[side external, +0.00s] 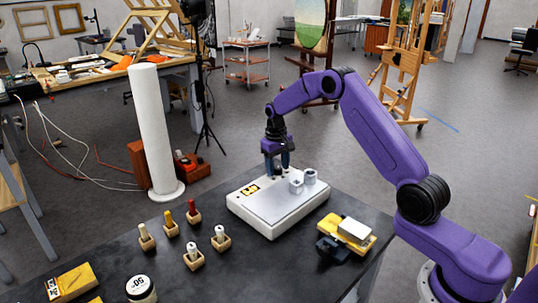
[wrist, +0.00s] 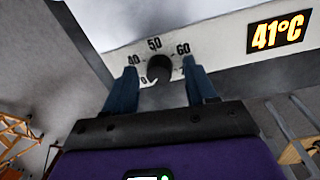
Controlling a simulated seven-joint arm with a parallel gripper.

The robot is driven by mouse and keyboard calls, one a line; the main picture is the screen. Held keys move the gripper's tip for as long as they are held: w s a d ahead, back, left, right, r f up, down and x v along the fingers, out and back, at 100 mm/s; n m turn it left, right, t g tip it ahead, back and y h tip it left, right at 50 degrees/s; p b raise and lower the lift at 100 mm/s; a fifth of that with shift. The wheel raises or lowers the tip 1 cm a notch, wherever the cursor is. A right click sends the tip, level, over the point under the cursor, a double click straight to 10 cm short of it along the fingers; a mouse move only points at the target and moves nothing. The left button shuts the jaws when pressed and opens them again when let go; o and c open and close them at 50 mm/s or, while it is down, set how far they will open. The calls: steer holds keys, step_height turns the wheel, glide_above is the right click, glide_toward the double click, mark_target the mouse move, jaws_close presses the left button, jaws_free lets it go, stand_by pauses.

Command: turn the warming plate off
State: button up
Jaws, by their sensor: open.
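The warming plate (side external: 262,212) is a white box with a grey top on the dark table. Its lit display (wrist: 278,33) reads 41°C in the wrist view. A dark round knob (wrist: 159,67) sits on the panel beside the display, with 40, 50 and 60 printed around it; other marks are partly hidden by my fingers. I cannot make out where the knob points. My gripper (wrist: 160,80) is open, with one finger on each side of the knob; contact is not clear.
Two small metal cups (side external: 297,181) stand on the plate. Several small bottles in wooden blocks (side external: 194,258) stand to its left. A yellow block with a pale pad (side external: 347,233) lies to its right. A jar (side external: 141,289) stands in front. A white column (side external: 155,130) rises behind the table.

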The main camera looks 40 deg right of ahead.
steer(key=m, duration=1)
steer(key=shift+w, duration=0.1)
steer(key=m, duration=0.5)
steer(key=shift+d+g+y, duration=0.1)
steer(key=shift+g+y, duration=0.2)
steer(key=shift+y, duration=0.1)
steer(key=m, duration=0.5)
steer(key=shift+r+m, duration=0.3)
steer(key=shift+m, duration=0.1)
step_height(320, 180, up, 17)
steer(key=w, duration=0.1)
steer(key=s+a+r+n, duration=0.1)
steer(key=s+a+n, duration=0.4)
steer(key=a+n, duration=0.55)
steer(key=s+a+n, duration=0.7)
steer(key=s+a, duration=0.3)
steer(key=s, duration=0.2)
steer(key=shift+s, duration=0.4)
